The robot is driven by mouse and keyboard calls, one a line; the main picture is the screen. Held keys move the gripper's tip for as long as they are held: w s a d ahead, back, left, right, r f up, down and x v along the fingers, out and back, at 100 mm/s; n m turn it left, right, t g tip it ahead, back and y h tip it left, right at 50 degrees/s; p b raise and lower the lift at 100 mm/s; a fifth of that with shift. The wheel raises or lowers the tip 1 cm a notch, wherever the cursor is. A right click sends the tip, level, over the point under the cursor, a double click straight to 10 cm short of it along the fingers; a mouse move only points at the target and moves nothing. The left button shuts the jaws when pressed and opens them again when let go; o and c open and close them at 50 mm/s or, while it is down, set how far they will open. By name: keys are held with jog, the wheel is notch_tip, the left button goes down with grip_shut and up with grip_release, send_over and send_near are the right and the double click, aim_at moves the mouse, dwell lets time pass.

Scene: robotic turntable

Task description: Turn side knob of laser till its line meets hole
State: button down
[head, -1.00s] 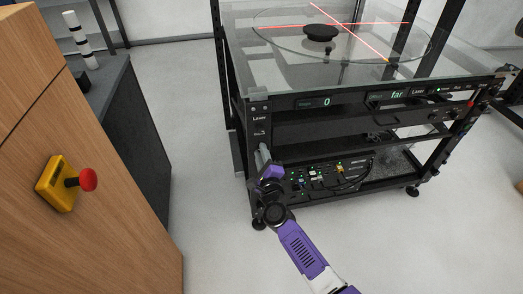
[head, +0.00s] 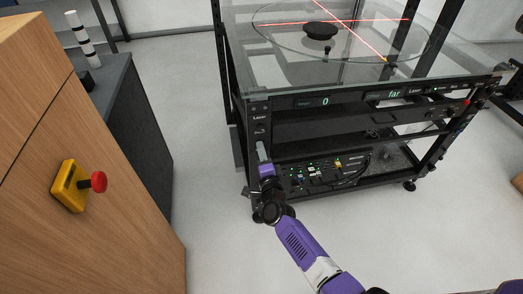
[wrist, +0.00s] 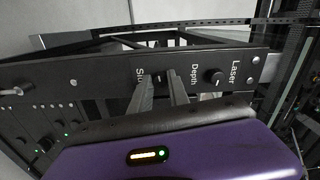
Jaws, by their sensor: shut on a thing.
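The laser's front panel (wrist: 120,77) fills the wrist view, with "Laser", "Depth" and partly hidden "Side" labels. My gripper (wrist: 162,77) has its two grey fingers at the panel, shut around the small dark side knob, which they mostly hide. The depth knob (wrist: 213,77) is just to the right, free. In the head view my gripper (head: 261,149) reaches the left end of the cart's front. Red laser lines (head: 350,28) cross on the glass turntable (head: 275,39) near a black round piece (head: 320,30). I cannot make out the hole.
The displays read "0" (head: 325,101) and "far" (head: 394,94). Floor between the cabinet and cart is clear. Black cart posts flank the panel.

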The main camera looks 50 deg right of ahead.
jog(key=shift+f, duration=0.1)
dwell(0.3)
jog(key=c, duration=1.3)
grip_release()
jog(key=shift+o, duration=0.2)
jog(key=p+v, duration=0.2)
jog(key=v, duration=0.6)
jog(key=shift+w, duration=0.15)
